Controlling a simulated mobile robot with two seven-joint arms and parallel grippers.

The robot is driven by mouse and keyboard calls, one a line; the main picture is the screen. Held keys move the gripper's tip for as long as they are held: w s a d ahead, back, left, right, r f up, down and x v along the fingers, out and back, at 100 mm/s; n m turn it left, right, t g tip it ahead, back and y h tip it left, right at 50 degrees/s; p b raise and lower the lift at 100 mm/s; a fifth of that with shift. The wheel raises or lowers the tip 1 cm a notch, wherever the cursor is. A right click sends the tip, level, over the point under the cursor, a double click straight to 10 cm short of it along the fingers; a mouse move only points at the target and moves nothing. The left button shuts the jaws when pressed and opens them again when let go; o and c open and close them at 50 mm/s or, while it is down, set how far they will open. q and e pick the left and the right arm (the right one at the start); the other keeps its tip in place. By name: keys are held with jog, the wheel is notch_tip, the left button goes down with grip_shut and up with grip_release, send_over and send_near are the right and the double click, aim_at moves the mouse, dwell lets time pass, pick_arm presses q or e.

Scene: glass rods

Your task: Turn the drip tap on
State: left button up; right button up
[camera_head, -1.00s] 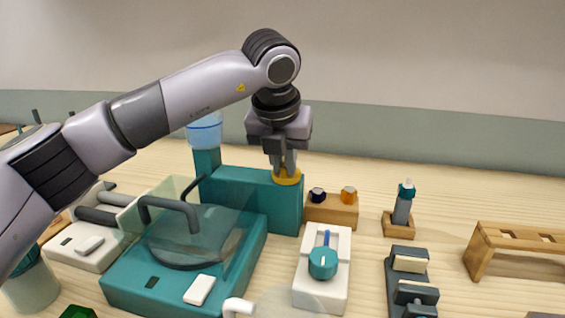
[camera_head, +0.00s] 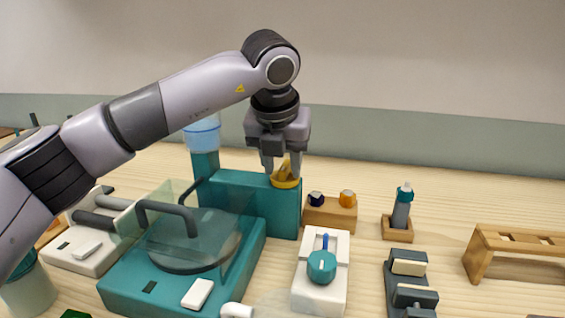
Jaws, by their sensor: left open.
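The likely drip tap is the yellow knob (camera_head: 286,182) on top of the right end of the teal machine block (camera_head: 262,200). A clear blue water vessel (camera_head: 203,134) stands on the block's left column. My left gripper (camera_head: 282,174) points straight down over the yellow knob. Its fingers are open, one on each side of the knob's raised handle; whether they touch it I cannot tell. The teal base in front carries a round dark plate (camera_head: 190,250) under a clear cover. My right gripper does not show.
A wooden block with dark and orange knobs (camera_head: 331,211) stands close right of the machine. A white unit with a teal dial (camera_head: 322,266) is in front. A bottle in a wooden stand (camera_head: 400,212) and a wooden rack (camera_head: 505,246) stand further right. Bare table lies between them.

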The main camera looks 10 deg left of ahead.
pick_arm(q)
jog(key=v, duration=0.7)
jog(key=shift+f, duration=0.1)
